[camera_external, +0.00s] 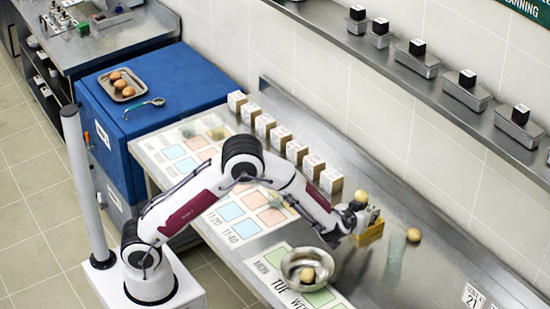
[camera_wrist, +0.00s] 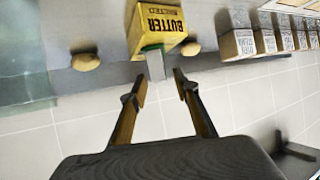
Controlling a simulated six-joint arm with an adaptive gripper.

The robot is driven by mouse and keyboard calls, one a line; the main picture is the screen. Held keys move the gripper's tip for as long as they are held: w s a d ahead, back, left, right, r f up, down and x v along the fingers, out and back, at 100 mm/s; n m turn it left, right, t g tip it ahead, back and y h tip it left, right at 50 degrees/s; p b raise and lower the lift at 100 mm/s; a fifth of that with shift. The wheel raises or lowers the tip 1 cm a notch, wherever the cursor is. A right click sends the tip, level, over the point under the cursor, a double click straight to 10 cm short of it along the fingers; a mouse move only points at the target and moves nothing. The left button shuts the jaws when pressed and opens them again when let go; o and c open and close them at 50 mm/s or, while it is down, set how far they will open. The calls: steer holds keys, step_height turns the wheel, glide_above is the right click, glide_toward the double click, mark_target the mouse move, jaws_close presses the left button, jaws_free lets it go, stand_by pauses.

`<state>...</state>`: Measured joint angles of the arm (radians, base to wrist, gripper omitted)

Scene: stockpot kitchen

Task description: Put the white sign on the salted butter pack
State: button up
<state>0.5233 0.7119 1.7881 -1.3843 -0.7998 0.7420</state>
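A yellow pack lettered BUTTER (camera_external: 370,233) stands on the steel counter beside my gripper (camera_external: 352,214). In the wrist view the yellow pack (camera_wrist: 155,25) is at the top centre, beyond my fingertips. My gripper (camera_wrist: 159,77) shows there with its two fingers apart. A small pale grey-white upright piece (camera_wrist: 155,66) shows between the fingertips and the pack, with a greenish top edge. It may be the white sign; I cannot tell whether it touches the pack. The fingers do not visibly close on it.
Round tan items (camera_external: 361,196) and (camera_external: 413,235) lie on either side of the yellow pack. A steel bowl (camera_external: 306,265) holds another. A row of white boxes (camera_external: 297,151) lines the wall side. A label marked 21 (camera_external: 473,296) is at the lower right; bare counter lies before it.

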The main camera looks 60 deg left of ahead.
steer(key=v, duration=1.1)
steer(key=shift+s+d, duration=0.15)
steer(key=shift+s, duration=0.2)
steer(key=shift+r, duration=0.2)
step_height(320, 180, up, 10)
steer(key=m+t+h, duration=0.1)
steer(key=m+h, duration=0.1)
steer(key=h, duration=0.3)
steer(key=s+a+r+m+h, duration=0.2)
steer(key=s+r+h, duration=0.2)
steer(key=s+r, duration=0.2)
steer(key=s+a+f+g+y, duration=0.1)
steer(key=s+a+f+g, duration=0.1)
steer(key=s+a, duration=0.4)
steer(key=s+a+f+g+y, duration=0.1)
steer(key=s+a, duration=0.5)
steer(key=s, duration=0.7)
steer(key=s+a+f+g+y, duration=0.2)
steer(key=s+a, duration=0.4)
steer(key=s, duration=0.3)
steer(key=shift+s+a+f+m+g, duration=0.3)
steer(key=shift+a+f+g, duration=0.15)
steer(key=shift+g, duration=0.35)
